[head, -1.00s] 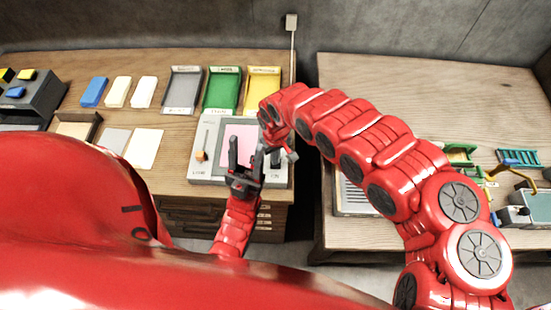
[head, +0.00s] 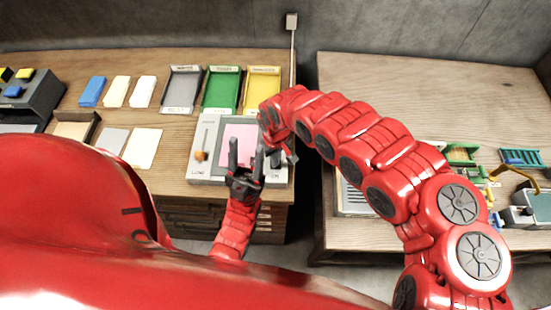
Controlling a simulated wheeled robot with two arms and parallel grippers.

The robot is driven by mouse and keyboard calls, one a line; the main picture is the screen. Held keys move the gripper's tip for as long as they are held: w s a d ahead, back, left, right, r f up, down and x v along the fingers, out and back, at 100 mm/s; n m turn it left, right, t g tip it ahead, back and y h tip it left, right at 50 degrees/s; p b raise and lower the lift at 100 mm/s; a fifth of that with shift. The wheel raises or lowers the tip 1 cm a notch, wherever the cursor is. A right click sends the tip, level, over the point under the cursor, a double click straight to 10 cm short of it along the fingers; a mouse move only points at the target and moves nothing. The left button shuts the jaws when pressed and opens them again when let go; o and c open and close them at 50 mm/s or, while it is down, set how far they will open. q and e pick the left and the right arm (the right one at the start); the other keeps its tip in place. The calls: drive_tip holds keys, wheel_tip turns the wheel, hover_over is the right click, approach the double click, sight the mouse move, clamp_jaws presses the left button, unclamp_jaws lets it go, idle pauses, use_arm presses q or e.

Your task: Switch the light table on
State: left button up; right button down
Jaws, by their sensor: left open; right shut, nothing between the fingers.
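The light table (head: 206,172) is a pale grey box near the right end of the left bench. A pink sheet (head: 240,146) lies on its panel, and the panel around the sheet looks pale and bright. A slider with an orange knob (head: 201,156) is on its left side. A dark control at its lower right is mostly hidden by my grippers. My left gripper (head: 246,148) is open and empty over the panel's lower part. My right gripper (head: 290,158) is shut and empty over the box's right side; contact with the control cannot be told.
Grey (head: 182,90), green (head: 221,90) and yellow (head: 262,90) trays stand behind the light table. Blue (head: 92,91) and cream blocks and flat sheets lie left.

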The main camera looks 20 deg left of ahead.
drive_tip(key=shift+w+r+p, duration=0.1)
drive_tip(key=shift+r+p, duration=0.8)
drive_tip(key=shift+r, duration=0.05)
wheel_tip(320, 180, up, 5)
drive_tip(key=p, duration=0.4)
drive_tip(key=shift+f, duration=0.1)
